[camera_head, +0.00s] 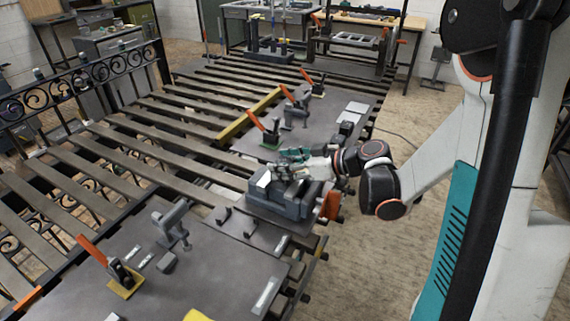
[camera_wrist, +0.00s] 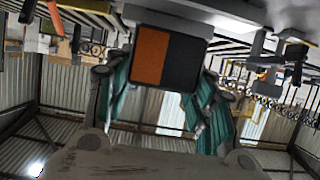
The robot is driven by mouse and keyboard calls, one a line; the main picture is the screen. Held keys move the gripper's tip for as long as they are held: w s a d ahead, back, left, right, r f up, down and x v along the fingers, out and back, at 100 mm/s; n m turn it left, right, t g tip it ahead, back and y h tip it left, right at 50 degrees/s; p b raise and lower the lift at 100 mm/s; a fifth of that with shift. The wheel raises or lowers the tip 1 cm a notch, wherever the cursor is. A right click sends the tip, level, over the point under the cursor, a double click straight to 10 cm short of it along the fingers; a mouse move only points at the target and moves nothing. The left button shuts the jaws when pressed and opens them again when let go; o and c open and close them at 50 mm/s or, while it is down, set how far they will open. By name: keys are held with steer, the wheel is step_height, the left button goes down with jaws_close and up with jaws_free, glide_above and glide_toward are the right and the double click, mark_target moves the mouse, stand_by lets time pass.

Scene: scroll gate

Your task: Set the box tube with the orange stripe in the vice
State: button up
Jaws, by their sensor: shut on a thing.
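My gripper (camera_head: 292,160) has teal fingers and is at the grey vice (camera_head: 280,203), just over its top, on the dark bench plate. In the wrist view my gripper (camera_wrist: 160,100) is shut on the box tube (camera_wrist: 180,58). In the head view the tube is hard to make out among the fingers and the vice. I cannot tell whether it sits between the vice jaws or above them.
Toggle clamps with orange handles stand on the plates, one on a yellow base (camera_head: 124,284) at front left. A yellow bar (camera_head: 250,115) lies across the slats. A scroll railing (camera_head: 90,90) runs along the left. The floor (camera_head: 350,255) right of the bench is open.

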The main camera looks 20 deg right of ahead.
steer(key=shift+f+b, duration=0.65)
steer(key=shift+b, duration=0.05)
stand_by(0.5)
steer(key=o, duration=1.3)
steer(key=v, duration=1.2)
